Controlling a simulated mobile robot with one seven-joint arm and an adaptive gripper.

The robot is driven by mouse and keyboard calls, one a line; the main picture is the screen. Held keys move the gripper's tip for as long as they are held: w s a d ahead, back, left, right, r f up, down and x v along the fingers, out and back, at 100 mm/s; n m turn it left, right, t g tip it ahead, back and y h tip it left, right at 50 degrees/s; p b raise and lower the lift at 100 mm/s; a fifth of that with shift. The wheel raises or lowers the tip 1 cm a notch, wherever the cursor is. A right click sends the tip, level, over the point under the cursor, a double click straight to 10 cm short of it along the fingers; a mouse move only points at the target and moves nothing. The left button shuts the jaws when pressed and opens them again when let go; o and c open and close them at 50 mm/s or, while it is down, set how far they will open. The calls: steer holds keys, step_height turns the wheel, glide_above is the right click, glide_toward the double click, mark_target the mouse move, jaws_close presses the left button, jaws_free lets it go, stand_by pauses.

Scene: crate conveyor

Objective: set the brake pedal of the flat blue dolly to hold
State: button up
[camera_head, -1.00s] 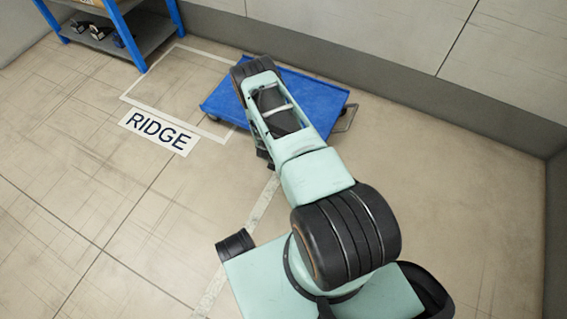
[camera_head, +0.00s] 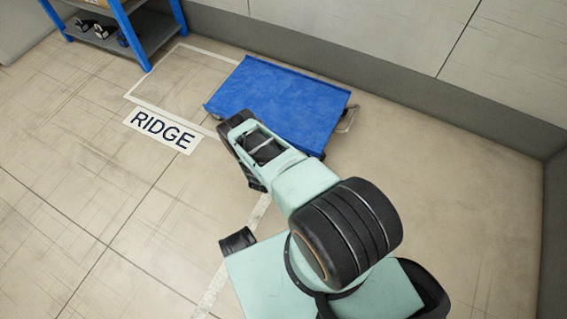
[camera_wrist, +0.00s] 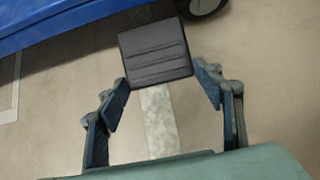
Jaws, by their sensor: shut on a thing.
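The flat blue dolly (camera_head: 285,95) stands on the floor in the head view, its left part by the taped outline. Its blue edge and a dark wheel (camera_wrist: 203,6) show at the top of the wrist view. The dark ribbed brake pedal (camera_wrist: 155,52) juts out from under that edge. My gripper (camera_wrist: 160,76) has its two blue-padded fingers at the left and right near corners of the pedal, shut on it. In the head view my arm hides the gripper and the pedal. I cannot tell the pedal's setting.
A white taped outline (camera_head: 147,106) and a RIDGE floor label (camera_head: 162,130) lie left of the dolly. A blue-framed shelf (camera_head: 146,40) stands at the upper left. The wall (camera_head: 420,109) runs behind the dolly. The floor to the right is clear.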

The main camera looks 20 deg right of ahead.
steer(key=shift+w, duration=0.1)
steer(key=o, duration=1.7)
steer(key=v, duration=1.2)
